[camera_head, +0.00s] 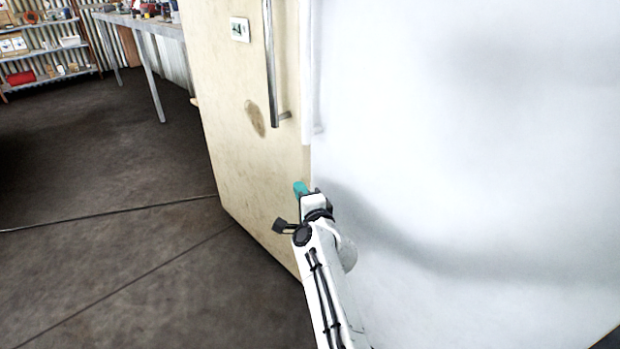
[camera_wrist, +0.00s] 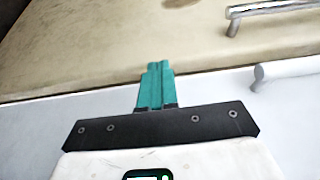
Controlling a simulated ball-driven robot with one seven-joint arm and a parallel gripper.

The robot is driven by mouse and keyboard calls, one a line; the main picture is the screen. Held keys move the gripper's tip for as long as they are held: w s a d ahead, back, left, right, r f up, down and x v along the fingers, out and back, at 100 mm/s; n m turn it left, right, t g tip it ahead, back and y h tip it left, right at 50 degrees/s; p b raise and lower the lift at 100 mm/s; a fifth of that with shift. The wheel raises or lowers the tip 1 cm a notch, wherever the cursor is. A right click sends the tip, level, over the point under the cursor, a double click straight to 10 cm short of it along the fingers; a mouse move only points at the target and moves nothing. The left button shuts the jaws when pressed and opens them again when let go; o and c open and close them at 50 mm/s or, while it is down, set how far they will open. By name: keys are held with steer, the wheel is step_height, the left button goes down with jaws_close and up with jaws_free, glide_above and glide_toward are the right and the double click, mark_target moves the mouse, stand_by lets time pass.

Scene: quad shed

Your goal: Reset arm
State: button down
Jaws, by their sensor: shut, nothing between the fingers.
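My gripper (camera_head: 300,188) has teal fingers and is at the end of my white arm, in front of the line between a cream door panel and a white panel. In the wrist view, the two teal fingers (camera_wrist: 154,70) are together with nothing between them. The fingertips reach over the edge between the two panels. I cannot tell whether they touch a surface.
A cream door (camera_head: 235,110) with a metal bar handle (camera_head: 273,70) stands ahead. A large white panel (camera_head: 470,140) fills the right side. A workbench (camera_head: 140,22) and shelves (camera_head: 45,48) stand at the back left. The dark floor (camera_head: 100,190) at left is clear.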

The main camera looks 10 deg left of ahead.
steer(key=s+a+p, duration=0.4)
steer(key=s+a, duration=0.1)
steer(key=s, duration=0.1)
steer(key=s+d+f+n+g+h, duration=0.1)
steer(key=s+d+f+n+g, duration=0.35)
steer(key=d, duration=0.65)
steer(key=s+d+f+n+g+h, duration=0.1)
steer(key=s+d+f+n, duration=0.3)
steer(key=d+f, duration=0.55)
steer(key=s+d+f+n+g+h, duration=0.25)
steer(key=s+d+g+h, duration=0.35)
steer(key=s+d, duration=1.8)
steer(key=s+d+r+g+h, duration=0.1)
steer(key=s+d+r, duration=0.1)
steer(key=s, duration=0.6)
steer(key=s+d+r+g+h, duration=0.1)
steer(key=s+g, duration=0.1)
steer(key=s, duration=0.6)
step_height(320, 180, up, 24)
steer(key=p, duration=2.3)
steer(key=shift+w, duration=0.35)
